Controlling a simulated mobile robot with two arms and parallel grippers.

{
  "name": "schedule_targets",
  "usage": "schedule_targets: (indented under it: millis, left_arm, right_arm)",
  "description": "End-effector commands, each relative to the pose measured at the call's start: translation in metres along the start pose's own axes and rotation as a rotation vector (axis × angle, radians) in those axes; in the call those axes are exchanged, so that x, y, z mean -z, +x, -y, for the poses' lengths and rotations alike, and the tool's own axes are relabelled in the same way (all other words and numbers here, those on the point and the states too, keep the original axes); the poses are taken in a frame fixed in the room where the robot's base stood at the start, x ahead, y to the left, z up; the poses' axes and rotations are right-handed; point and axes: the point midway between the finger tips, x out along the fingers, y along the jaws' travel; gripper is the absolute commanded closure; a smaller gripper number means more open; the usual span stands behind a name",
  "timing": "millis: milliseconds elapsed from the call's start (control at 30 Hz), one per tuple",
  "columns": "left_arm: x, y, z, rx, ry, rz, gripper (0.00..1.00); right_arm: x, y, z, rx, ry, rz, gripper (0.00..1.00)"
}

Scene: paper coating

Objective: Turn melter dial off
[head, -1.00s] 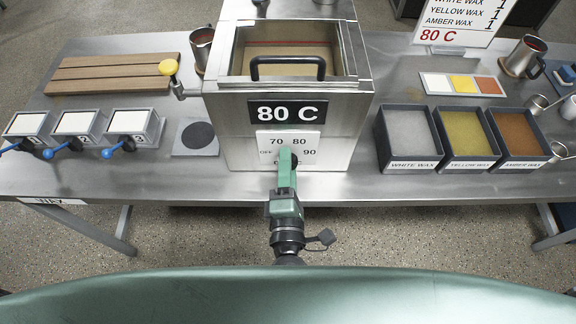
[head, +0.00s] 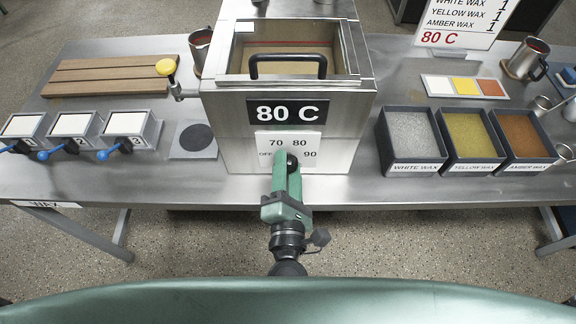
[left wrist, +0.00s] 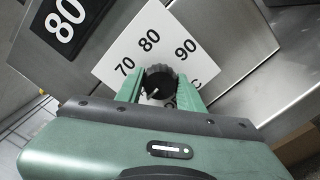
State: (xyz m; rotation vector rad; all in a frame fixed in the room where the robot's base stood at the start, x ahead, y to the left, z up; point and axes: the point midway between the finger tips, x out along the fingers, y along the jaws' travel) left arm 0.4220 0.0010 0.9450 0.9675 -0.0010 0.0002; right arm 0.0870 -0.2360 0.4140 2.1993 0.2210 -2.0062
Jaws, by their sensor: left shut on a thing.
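The melter (head: 232,130) is a steel box at the middle of the bench, with an "80 C" sign on its front. Below the sign is a white dial plate (head: 266,140) marked OFF, 70, 80 and 90. In the left wrist view the black round dial (left wrist: 161,83) sits between the green fingers of my left gripper (left wrist: 165,90), which is shut on it. A light mark shows on the dial's lower left. In the head view my left gripper (head: 287,163) covers the dial. My right gripper is not in view.
Three wax bins (head: 418,171) stand to the right of the melter. Three small white-topped trays (head: 76,126) with blue handles and a dark round pad (head: 196,138) are on the left.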

Motion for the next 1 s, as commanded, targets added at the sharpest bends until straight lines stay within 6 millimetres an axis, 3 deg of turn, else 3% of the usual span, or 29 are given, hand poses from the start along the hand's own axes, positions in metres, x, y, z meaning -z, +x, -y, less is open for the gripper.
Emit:
schedule_targets:
  millis: [167, 200, 267, 667, 1000]
  left_arm:
    - [0.001, -0.001, 0.002, 0.004, -0.003, -0.003, 1.0]
    - [0.001, -0.001, 0.002, 0.004, -0.003, -0.003, 0.57]
    - [0.001, -0.001, 0.002, 0.004, -0.003, -0.003, 0.41]
    - [0.002, -0.007, 0.002, 0.003, -0.001, -0.002, 0.41]
    - [0.003, -0.061, 0.004, 0.005, -0.001, -0.002, 0.41]
  right_arm:
    - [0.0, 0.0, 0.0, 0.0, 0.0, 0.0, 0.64]
    - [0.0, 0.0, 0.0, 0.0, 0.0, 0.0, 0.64]
    - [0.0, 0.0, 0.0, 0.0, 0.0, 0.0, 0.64]
    - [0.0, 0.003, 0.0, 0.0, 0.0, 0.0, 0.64]
    - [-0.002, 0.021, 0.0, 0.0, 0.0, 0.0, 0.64]
